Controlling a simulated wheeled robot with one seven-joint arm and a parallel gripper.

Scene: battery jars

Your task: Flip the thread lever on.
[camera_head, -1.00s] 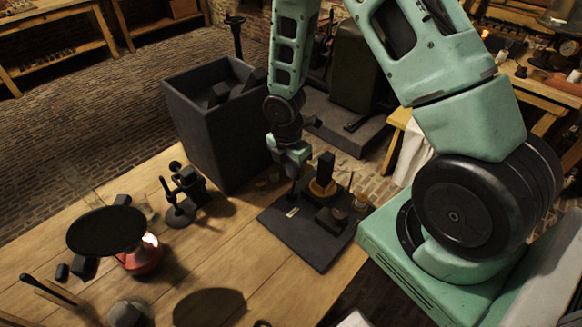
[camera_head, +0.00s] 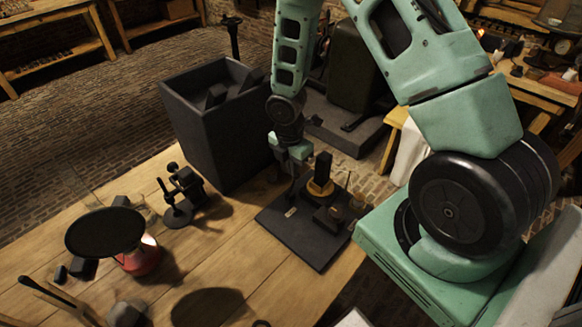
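A dark flat base plate (camera_head: 288,245) lies on the wooden table and carries a small apparatus. On it stand a dark upright block with a yellow-brown ring (camera_head: 321,188) and a low dark block (camera_head: 328,217). A thin upright rod (camera_head: 348,182) shows at its right side. I cannot tell which small part is the thread lever. My gripper (camera_head: 293,172) points down over the plate's back left part, just left of the ringed block. Its fingertips are small and dark, so I cannot tell whether they are open or touching anything.
A large dark bin (camera_head: 212,135) stands close behind and left of my gripper. A black clamp-like stand (camera_head: 182,195) and a black disc over a red vessel (camera_head: 105,233) are on the table to the left. The tabletop (camera_head: 225,250) between them and the plate is mostly clear.

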